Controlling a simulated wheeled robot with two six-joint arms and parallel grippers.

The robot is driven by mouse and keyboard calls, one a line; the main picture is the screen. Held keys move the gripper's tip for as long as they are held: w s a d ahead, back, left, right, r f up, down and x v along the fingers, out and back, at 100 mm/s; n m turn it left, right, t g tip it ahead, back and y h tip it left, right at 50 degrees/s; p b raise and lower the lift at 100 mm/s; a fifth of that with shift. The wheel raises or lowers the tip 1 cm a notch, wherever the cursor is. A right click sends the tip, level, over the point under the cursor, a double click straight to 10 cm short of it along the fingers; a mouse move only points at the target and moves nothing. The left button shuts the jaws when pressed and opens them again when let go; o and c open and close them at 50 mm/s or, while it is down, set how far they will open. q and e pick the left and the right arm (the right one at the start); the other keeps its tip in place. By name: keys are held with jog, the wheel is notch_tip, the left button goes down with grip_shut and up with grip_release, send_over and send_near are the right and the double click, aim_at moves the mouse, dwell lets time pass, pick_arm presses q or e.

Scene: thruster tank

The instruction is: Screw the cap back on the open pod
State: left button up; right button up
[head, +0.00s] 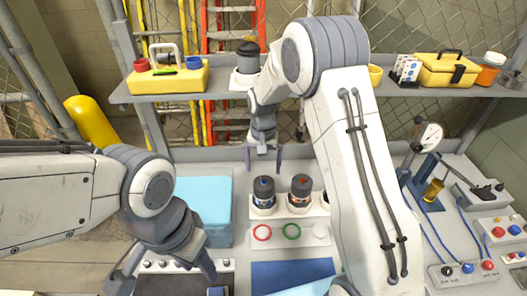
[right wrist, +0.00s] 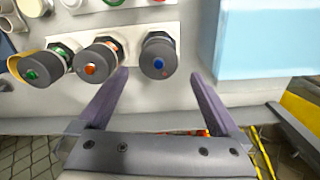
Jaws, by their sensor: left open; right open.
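A pod with a blue-marked dark top (head: 264,187) and one with an orange-marked dark top (head: 301,185) stand upright in a white rack (head: 285,208). The right wrist view shows the blue-marked pod (right wrist: 158,60), the orange-marked pod (right wrist: 100,65) and a green-marked pod (right wrist: 42,67), which my right arm hides in the head view. I cannot tell which pod is open. My right gripper (head: 264,163) is open and empty above and behind the blue-marked pod, apart from it. My left gripper (head: 163,277) is open and empty at the front left.
Red (head: 262,232), green (head: 292,231) and white (head: 321,230) round pieces lie before the rack. A light-blue block (head: 204,195) stands left. A shelf (head: 215,84) behind holds a yellow caddy (head: 185,78) and a dark-topped pod-like item (head: 248,57). A gauge press (head: 428,140) stands right.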

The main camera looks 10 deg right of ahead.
aim_at(264, 185)
notch_tip(264, 185, down, 10)
jog(key=p, duration=0.3)
jog(key=shift+d+f+p, duration=0.1)
jog(key=shift+f+p, duration=0.1)
jog(key=shift+p, duration=0.1)
jog(key=c, duration=1)
jog(key=o, duration=0.4)
jog(key=c, duration=0.4)
